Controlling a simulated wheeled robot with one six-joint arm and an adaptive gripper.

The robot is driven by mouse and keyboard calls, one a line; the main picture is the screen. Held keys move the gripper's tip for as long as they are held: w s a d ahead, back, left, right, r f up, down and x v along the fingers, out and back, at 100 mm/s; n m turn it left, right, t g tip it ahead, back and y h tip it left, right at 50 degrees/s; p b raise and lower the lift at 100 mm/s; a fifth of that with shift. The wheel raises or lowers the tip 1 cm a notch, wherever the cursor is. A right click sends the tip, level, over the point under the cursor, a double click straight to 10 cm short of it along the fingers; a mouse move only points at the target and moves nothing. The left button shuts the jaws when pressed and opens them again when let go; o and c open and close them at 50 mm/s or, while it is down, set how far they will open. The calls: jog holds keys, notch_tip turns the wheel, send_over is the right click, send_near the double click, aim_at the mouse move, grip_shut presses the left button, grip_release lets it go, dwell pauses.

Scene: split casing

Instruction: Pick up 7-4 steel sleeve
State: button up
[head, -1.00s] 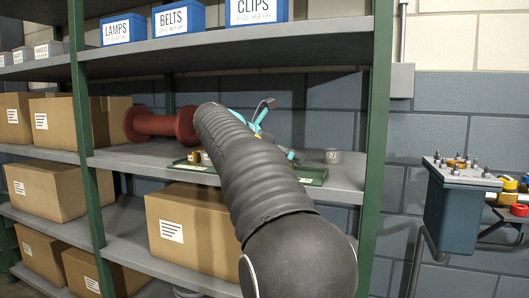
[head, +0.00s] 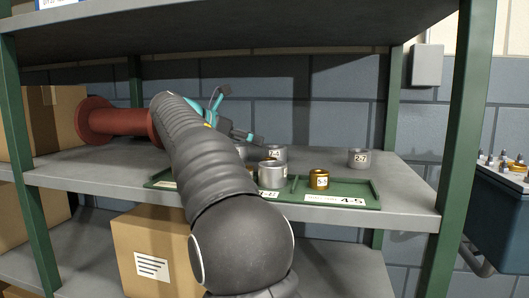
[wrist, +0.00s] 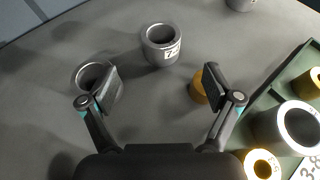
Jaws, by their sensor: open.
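A grey steel sleeve (wrist: 158,38) stands upright in the wrist view, its label starting with 7 and the rest hard to read. It looks like the sleeve (head: 276,152) on the shelf behind the tray in the head view, whose small label seems to end in 4. My gripper (wrist: 161,84) is open and empty, with the sleeve ahead of and between its fingers, apart from them. A second grey sleeve (wrist: 88,74) is partly hidden by the left finger. A brass sleeve (wrist: 197,92) is partly hidden by the right finger. My arm hides part of the shelf in the head view.
A green tray (head: 370,184) with labelled slots holds a grey sleeve (head: 271,175) and a brass sleeve (head: 319,180). Another grey sleeve (head: 358,159), seemingly marked 2-7, stands at the right. A red spool (head: 118,121) lies at left. Shelf posts and the upper shelf bound the space.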

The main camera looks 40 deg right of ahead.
aim_at(282, 149)
jog(key=b+x, duration=0.1)
jog(key=x, duration=1.2)
jog(key=shift+s+d, duration=0.15)
jog(key=shift+d, duration=0.15)
jog(key=shift+r, duration=0.1)
grip_shut()
